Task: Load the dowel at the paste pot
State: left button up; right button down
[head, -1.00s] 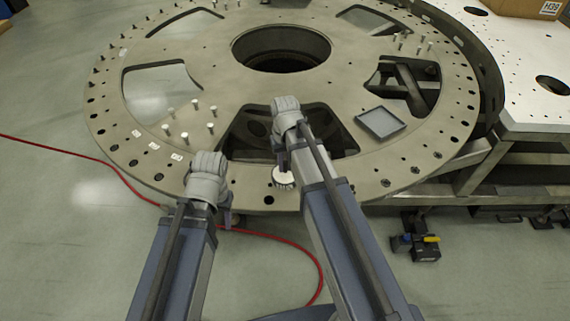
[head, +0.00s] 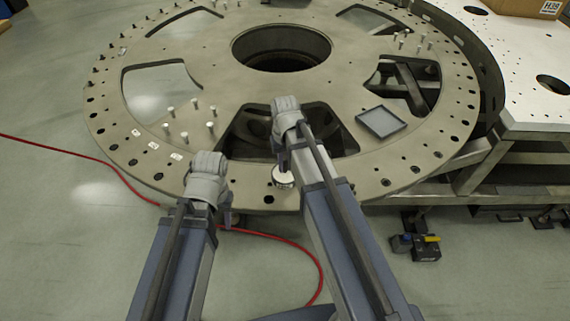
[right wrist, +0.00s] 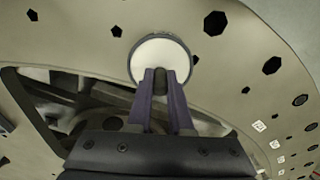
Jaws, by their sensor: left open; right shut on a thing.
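The paste pot (head: 283,181) is a small round pot with a white top and dark rim, standing on the near part of the turret plate (head: 190,85). In the right wrist view the pot (right wrist: 147,52) lies right beyond my fingertips. My right gripper (right wrist: 161,82) is shut on a dark dowel (right wrist: 159,77), whose end shows between the fingers against the white paste. Whether the dowel touches the paste I cannot tell. In the head view my right gripper (head: 282,163) is over the pot, partly hidden by its arm. My left gripper (head: 229,214) is open near the plate's front edge.
A grey square tray (head: 381,122) lies on the plate to the right. Several upright pins (head: 184,137) stand at the left, with small white labels near the rim. Large cutouts open through the plate. A red cable (head: 265,236) runs over the floor.

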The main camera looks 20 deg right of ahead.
jog(key=shift+f+b, duration=0.4)
jog(key=shift+b, duration=0.05)
dwell(1.2)
notch_tip(320, 180, up, 7)
jog(key=p, duration=0.7)
dwell(0.5)
